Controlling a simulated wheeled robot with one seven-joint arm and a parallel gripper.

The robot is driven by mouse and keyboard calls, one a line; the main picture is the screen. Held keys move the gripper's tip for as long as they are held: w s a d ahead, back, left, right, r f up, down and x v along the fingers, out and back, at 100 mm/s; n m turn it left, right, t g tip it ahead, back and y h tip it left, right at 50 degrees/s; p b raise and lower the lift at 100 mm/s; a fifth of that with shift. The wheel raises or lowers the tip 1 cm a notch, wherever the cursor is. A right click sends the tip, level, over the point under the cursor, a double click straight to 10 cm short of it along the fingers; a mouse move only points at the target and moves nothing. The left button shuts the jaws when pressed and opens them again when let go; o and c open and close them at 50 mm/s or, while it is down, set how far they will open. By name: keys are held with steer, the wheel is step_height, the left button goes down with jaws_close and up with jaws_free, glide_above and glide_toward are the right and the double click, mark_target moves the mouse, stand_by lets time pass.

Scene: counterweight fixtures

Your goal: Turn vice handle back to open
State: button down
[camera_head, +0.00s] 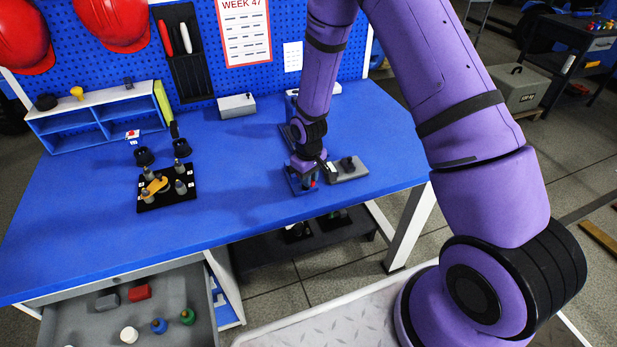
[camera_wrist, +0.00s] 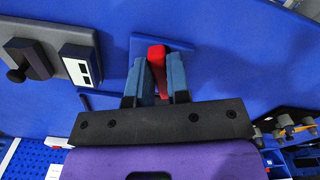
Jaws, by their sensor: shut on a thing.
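My gripper (camera_head: 308,174) reaches down over a small blue fixture (camera_head: 293,187) near the front right of the blue bench. In the wrist view my gripper (camera_wrist: 158,78) is shut, with its two blue-grey fingers on either side of a red handle (camera_wrist: 157,54). A bit of the red handle also shows beside the fingers in the head view (camera_head: 314,184). A blue base plate (camera_wrist: 139,44) lies behind the handle in the wrist view. The rest of the vice is hidden by my gripper, so I cannot tell its jaw opening.
A grey block with a black knob (camera_head: 362,171) stands close on the right. A black tray (camera_head: 145,207) with several pegs and a yellow piece lies on the left. A shelf (camera_head: 84,127) and grey box (camera_head: 237,112) stand behind. The bench's middle is clear.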

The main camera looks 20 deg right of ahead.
steer(key=n, duration=0.6)
steer(key=shift+w+d, duration=0.25)
steer(key=shift+d, duration=0.05)
steer(key=n, duration=0.5)
steer(key=shift+w+d+n, duration=0.1)
steer(key=shift+w+n, duration=0.15)
steer(key=shift+n, duration=0.05)
steer(key=c, duration=1.1)
jaws_free()
steer(key=shift+r, duration=0.1)
step_height(320, 180, up, 11)
steer(key=shift+f, duration=0.2)
